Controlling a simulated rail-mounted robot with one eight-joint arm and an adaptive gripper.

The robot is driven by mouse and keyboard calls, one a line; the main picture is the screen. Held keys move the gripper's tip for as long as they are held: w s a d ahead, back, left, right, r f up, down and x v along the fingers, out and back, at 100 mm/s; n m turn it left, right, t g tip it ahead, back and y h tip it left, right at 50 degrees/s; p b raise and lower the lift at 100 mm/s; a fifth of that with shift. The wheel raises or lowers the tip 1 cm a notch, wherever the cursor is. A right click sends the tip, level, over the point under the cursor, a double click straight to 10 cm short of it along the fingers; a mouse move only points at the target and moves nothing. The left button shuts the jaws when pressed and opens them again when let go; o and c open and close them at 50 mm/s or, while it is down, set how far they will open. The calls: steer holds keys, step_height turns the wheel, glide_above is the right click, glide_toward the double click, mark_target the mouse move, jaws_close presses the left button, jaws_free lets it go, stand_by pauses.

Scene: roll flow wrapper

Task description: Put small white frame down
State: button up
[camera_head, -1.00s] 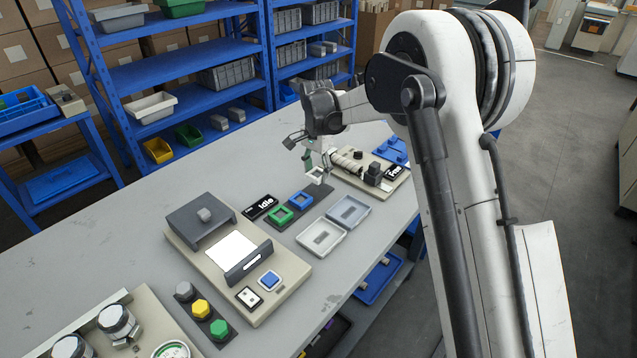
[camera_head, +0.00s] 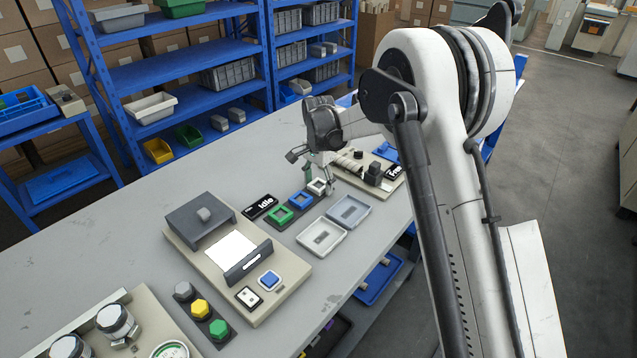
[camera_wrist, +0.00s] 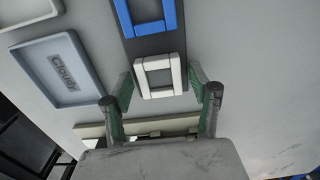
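The small white frame (camera_head: 317,187) lies at the far end of a dark strip, in line with a blue frame (camera_head: 301,200) and a green frame (camera_head: 281,214). In the wrist view the white frame (camera_wrist: 147,80) lies flat on the strip (camera_wrist: 143,49), just below the blue frame (camera_wrist: 168,14). My gripper (camera_head: 321,181) is low over the white frame. In the wrist view my gripper's green-padded fingers (camera_wrist: 160,90) stand on either side of the white frame, with a narrow gap at each side. The gripper is open.
Two shallow trays, a pale one (camera_head: 320,237) and a grey one (camera_head: 348,210), lie right of the strip. A black "Idle" sign (camera_head: 260,207) lies to its left. A device with a roller (camera_head: 348,161) stands behind. A beige machine (camera_head: 190,240) stands nearer.

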mark_target(319, 186)
step_height(319, 186, up, 12)
steer(key=p, duration=0.1)
steer(key=s+d+r+n+t, duration=0.2)
steer(key=s+d+r, duration=0.5)
steer(key=r, duration=0.2)
steer(key=s+d+r+n+t, duration=0.1)
steer(key=s+d+r, duration=0.2)
steer(key=s, duration=0.2)
steer(key=s+d+r+n, duration=0.1)
steer(key=s+d+r, duration=0.25)
steer(key=s, duration=0.25)
steer(key=s+d+f+n+t, duration=0.2)
steer(key=s+d+f, duration=0.1)
steer(key=s, duration=0.8)
steer(key=s+d+f+n+t, duration=0.1)
steer(key=s+d, duration=0.4)
steer(key=s, duration=0.6)
step_height(319, 186, down, 2)
steer(key=shift+d+n+t, duration=0.3)
steer(key=shift+n+t, duration=0.1)
steer(key=shift+t, duration=0.2)
